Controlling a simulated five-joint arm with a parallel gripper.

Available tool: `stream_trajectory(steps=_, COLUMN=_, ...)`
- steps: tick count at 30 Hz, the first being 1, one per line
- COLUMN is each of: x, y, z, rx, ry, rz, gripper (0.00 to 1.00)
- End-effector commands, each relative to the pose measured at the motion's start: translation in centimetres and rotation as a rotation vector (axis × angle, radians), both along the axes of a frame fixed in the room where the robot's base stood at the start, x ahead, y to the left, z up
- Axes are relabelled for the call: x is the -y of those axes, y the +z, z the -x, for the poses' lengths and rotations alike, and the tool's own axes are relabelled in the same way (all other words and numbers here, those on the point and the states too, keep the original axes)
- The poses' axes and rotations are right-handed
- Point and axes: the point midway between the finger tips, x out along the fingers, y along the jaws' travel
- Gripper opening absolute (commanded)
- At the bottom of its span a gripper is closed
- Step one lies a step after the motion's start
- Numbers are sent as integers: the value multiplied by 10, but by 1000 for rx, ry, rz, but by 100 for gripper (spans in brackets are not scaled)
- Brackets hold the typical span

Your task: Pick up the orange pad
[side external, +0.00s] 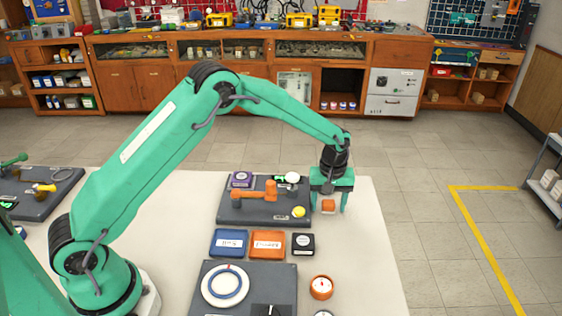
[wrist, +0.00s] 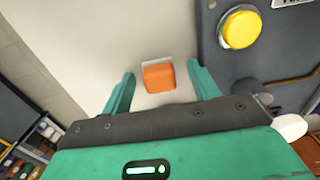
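The orange pad (wrist: 159,78) is a small block with a pale grey strip along its far edge, on the white table top. In the side external view the orange pad (side external: 328,205) shows under my gripper, just right of the dark board. My gripper (side external: 328,209) points down at the table's right part, with one finger on each side of the pad. In the wrist view my gripper (wrist: 161,70) is open, with a visible gap between each finger and the pad. I cannot tell the exact height of the fingertips over the table.
The dark board (side external: 245,216) beside the pad carries an orange valve handle (side external: 255,191) and a yellow knob (side external: 298,212). A blue tray (side external: 229,243), an orange tray (side external: 267,245) and a black box (side external: 303,244) lie nearer. The table's right edge is close to my gripper.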

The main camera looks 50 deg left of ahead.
Motion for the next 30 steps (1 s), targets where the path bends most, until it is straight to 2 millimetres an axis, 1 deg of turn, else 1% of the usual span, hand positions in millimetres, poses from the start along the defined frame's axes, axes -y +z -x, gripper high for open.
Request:
stream_trajectory(steps=1, x=0, y=0, z=0, rx=0, ry=0, rz=0, gripper=50)
stream_trajectory(steps=5, x=0, y=0, z=0, rx=0, ry=0, rz=0, gripper=24)
stream_trajectory(steps=6, x=0, y=0, z=0, rx=0, ry=0, rz=0, gripper=17)
stream_trajectory(steps=7, x=0, y=0, z=0, rx=0, ry=0, rz=0, gripper=14)
stream_trajectory(steps=15, x=0, y=1, z=0, rx=0, ry=0, rz=0, gripper=14)
stream_trajectory(steps=20, x=0, y=6, z=0, rx=1, ry=0, rz=0, gripper=14)
stream_trajectory(steps=26, x=0, y=25, z=-1, rx=4, ry=0, rz=1, gripper=14)
stream_trajectory(steps=29, x=0, y=40, z=-1, rx=4, ry=0, rz=0, gripper=14)
stream_trajectory(steps=30, x=3, y=45, z=2, rx=1, ry=-2, rz=0, gripper=14)
